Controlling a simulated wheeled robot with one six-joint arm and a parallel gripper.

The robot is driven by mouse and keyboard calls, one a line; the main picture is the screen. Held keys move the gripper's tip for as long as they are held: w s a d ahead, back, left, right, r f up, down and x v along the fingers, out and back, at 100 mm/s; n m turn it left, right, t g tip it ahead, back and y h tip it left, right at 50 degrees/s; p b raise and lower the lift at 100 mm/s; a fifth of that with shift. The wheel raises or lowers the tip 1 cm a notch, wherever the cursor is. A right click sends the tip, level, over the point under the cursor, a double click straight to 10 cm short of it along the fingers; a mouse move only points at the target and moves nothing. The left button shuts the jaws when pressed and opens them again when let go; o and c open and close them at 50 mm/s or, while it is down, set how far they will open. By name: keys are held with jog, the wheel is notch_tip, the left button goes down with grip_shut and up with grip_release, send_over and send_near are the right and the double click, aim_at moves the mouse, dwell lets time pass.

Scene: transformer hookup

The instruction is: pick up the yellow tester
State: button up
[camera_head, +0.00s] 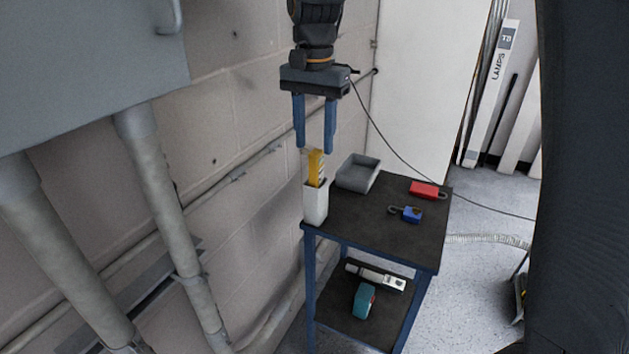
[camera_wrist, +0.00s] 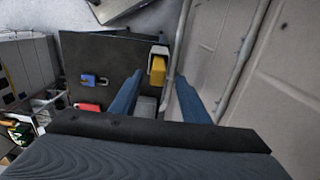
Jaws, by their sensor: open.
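The yellow tester (camera_head: 317,168) stands upright in a narrow white holder (camera_head: 315,205) at the left corner of the small table's dark top. Its upper part sticks out of the holder; its lower part is hidden inside. My gripper (camera_head: 314,148) is above it, with two blue fingers pointing down, apart and empty. In the head view the fingertips are just above the tester's top. In the wrist view the tester (camera_wrist: 158,69) shows beyond the open fingers (camera_wrist: 165,88), nearer the left one. I cannot tell the exact gap between them.
A grey tray (camera_head: 358,174), a red padlock (camera_head: 427,190) and a blue padlock (camera_head: 407,213) are on the tabletop (camera_head: 375,228). A teal item (camera_head: 363,300) and a white-grey tool (camera_head: 376,275) lie on the lower shelf. A block wall with a pipe runs close on the left.

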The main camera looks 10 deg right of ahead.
aim_at(316, 168)
jog(key=shift+d+f+p, duration=0.15)
jog(key=shift+f+p, duration=0.9)
jog(key=shift+f, duration=2.95)
grip_shut()
